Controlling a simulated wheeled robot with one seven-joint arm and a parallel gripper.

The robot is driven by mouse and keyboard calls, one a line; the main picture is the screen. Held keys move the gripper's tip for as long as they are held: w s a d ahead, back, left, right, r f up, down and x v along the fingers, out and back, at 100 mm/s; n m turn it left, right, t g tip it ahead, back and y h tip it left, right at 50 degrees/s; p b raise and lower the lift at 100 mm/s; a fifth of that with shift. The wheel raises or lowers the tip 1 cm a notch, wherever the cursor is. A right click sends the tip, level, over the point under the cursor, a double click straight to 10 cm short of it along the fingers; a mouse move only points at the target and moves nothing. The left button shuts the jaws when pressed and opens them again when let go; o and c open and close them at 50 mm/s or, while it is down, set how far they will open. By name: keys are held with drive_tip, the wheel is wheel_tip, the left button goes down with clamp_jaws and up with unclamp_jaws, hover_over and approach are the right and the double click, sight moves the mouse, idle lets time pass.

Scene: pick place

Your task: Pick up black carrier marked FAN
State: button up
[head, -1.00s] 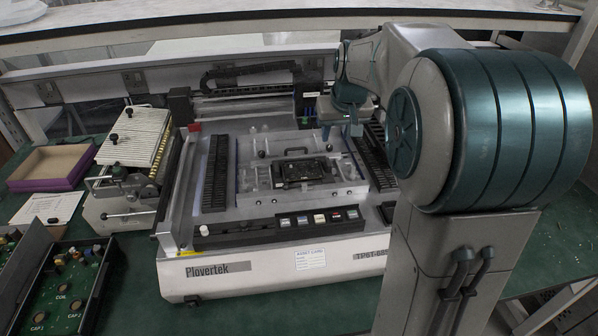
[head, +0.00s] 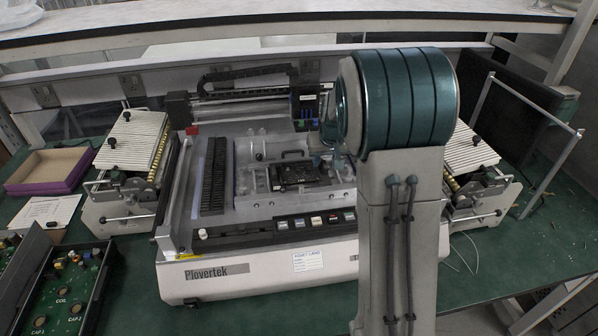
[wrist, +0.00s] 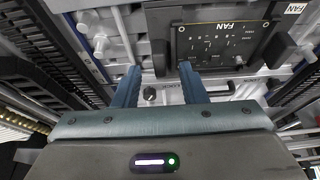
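The black carrier (head: 300,173) lies flat in the clear fixture at the middle of the Plovertek machine (head: 262,268). In the wrist view the carrier (wrist: 221,45) is at upper right, with "FAN" in white on its edge and small markings on its face. My gripper (wrist: 160,70) is open and empty, its two blue fingers apart. In the head view my arm hides most of the gripper and the machine's right side.
Feeder racks stand left (head: 130,145) and right (head: 468,160) of the machine. A print head (head: 305,100) on a gantry is behind the carrier. A row of buttons (head: 315,221) is in front. A purple-sided box (head: 50,170) and trays of green boards (head: 75,285) lie left.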

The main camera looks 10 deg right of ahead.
drive_tip(key=shift+x, duration=0.9)
clamp_jaws()
drive_tip(key=shift+r, duration=0.15)
